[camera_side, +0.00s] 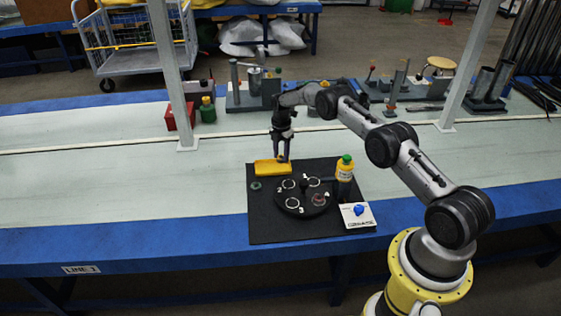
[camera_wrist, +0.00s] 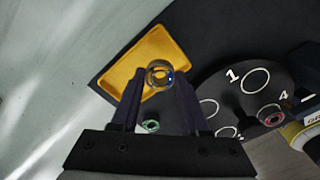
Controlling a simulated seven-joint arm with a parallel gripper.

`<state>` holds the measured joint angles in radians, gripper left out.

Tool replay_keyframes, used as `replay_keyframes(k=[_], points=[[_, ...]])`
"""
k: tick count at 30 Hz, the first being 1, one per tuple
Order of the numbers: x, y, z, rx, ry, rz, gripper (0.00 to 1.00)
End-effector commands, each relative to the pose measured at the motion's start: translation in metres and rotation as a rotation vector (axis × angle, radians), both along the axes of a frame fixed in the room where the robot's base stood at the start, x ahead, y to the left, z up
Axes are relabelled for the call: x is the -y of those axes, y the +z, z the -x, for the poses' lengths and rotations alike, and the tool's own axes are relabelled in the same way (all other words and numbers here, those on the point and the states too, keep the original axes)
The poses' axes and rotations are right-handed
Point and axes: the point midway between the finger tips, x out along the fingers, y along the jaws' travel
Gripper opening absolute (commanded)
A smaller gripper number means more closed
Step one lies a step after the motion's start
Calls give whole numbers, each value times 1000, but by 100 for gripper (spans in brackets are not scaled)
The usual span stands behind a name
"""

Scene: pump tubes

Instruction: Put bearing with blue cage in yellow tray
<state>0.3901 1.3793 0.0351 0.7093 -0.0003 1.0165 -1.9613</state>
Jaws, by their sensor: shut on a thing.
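My gripper (camera_side: 282,158) points down at the right end of the yellow tray (camera_side: 268,168). In the wrist view my gripper (camera_wrist: 158,82) is shut on a shiny metal ring with a little blue in it, the bearing with blue cage (camera_wrist: 158,74). The bearing appears over the lower right part of the yellow tray (camera_wrist: 132,62), and the rest of the tray that shows looks empty. I cannot tell whether the bearing touches the tray floor. In the side view the bearing is too small to make out.
A black disc (camera_side: 303,209) with white numbered rings lies right of the tray and carries a reddish bearing (camera_side: 319,198). A green bearing (camera_side: 255,185) lies on the black mat (camera_side: 270,228).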

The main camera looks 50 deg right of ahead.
Motion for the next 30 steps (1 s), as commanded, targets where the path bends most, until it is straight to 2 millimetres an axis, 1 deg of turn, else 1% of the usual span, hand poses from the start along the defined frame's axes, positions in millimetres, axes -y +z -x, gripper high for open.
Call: replay_keyframes(k=[5, 9, 12, 25, 26, 30], points=[[2, -8, -6, 1, 0, 1, 0], [2, -29, -5, -1, 0, -1, 0], [2, -36, -6, 1, 0, 0, 0], [2, -42, -6, 1, 0, 0, 0], [2, -42, -6, 1, 0, 0, 48], [2, -41, -6, 0, 0, 0, 74]])
